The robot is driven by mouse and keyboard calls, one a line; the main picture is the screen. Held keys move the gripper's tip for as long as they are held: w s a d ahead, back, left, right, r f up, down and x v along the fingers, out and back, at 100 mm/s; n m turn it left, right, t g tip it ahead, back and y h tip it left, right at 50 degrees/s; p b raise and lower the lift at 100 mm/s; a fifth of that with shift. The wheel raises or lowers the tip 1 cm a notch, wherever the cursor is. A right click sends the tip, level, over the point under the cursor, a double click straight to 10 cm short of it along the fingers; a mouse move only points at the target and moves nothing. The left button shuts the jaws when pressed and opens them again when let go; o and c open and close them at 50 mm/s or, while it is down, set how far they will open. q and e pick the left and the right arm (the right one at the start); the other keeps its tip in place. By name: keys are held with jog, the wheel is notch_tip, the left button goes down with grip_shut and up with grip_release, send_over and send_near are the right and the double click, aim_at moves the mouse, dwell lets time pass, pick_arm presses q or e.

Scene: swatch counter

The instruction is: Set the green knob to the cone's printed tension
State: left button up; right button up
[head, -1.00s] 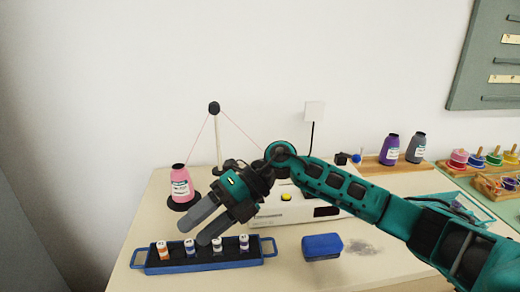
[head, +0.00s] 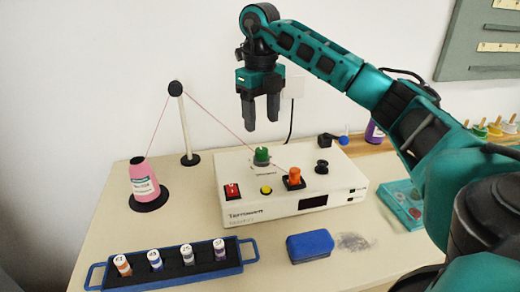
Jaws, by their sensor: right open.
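The green knob (head: 261,155) stands upright on the top of a white machine (head: 235,212), toward its back. The pink thread cone (head: 144,181) stands on a black base at the left; its label shows, but the print is too small to read. A pink thread runs from the cone over a post (head: 186,125) to the machine. My right gripper (head: 262,122) is open and empty, pointing down, above the green knob and apart from it. My left gripper is not in view.
The machine also carries a red switch (head: 232,191), a yellow button (head: 266,189), an orange knob (head: 294,177) and a black knob (head: 322,166). A blue tray (head: 190,274) with several small vials and a blue block (head: 310,245) lie in front.

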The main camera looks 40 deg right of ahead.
aim_at(262, 150)
notch_tip(262, 150, down, 8)
jog(key=shift+d, duration=0.1)
dwell(0.4)
jog(key=c, duration=1)
